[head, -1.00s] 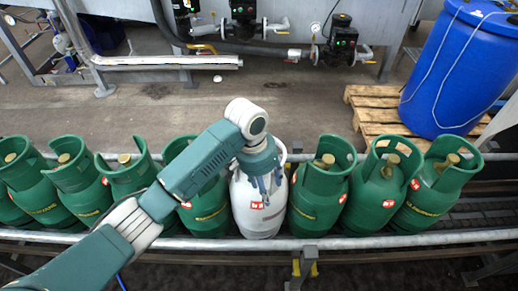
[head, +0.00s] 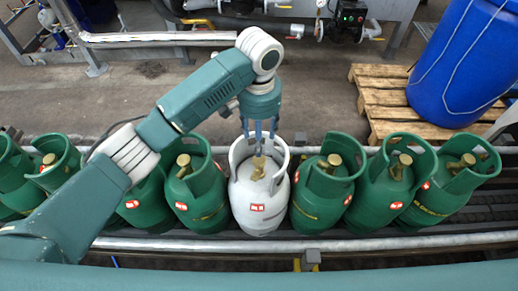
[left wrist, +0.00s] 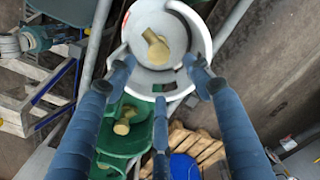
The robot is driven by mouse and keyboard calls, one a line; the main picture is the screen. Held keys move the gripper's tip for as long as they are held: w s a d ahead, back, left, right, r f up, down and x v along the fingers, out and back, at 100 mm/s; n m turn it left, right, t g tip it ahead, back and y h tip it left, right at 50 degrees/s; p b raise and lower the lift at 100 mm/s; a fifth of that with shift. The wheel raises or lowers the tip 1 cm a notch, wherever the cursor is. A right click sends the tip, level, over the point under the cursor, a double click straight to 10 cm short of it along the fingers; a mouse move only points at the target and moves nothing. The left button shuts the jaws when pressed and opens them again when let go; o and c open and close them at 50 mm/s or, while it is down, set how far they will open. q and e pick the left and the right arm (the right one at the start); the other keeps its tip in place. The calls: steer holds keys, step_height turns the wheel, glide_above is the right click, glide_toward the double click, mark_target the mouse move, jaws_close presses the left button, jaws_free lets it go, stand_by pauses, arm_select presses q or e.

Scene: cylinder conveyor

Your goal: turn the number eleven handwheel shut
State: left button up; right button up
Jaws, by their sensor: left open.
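A white gas cylinder (head: 262,208) stands upright in the row on the conveyor, with a red-and-white label and an open collar. Its brass valve (head: 258,168) sits inside the collar and also shows in the left wrist view (left wrist: 157,50). My left gripper (head: 259,132) is open and empty, pointing down just above the white cylinder's valve. In the left wrist view its fingers (left wrist: 160,78) are spread around the near side of the white collar (left wrist: 150,84), apart from the valve. No number eleven is readable on any cylinder. My right gripper is not in view.
Several green cylinders (head: 322,200) stand close on both sides of the white one. A metal rail (head: 400,247) runs along the conveyor's front. Behind it are a wooden pallet (head: 385,97), a blue drum (head: 460,65) and pipework (head: 160,37). Floor between is clear.

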mark_target(259, 160)
arm_select(q)
steer(key=f, duration=0.6)
steer(key=shift+s+f+p, duration=0.15)
steer(key=shift+s+p, duration=0.15)
steer(key=shift+p, duration=0.05)
step_height(259, 160, down, 3)
steer(key=shift+w, duration=0.1)
steer(key=c, duration=1.2)
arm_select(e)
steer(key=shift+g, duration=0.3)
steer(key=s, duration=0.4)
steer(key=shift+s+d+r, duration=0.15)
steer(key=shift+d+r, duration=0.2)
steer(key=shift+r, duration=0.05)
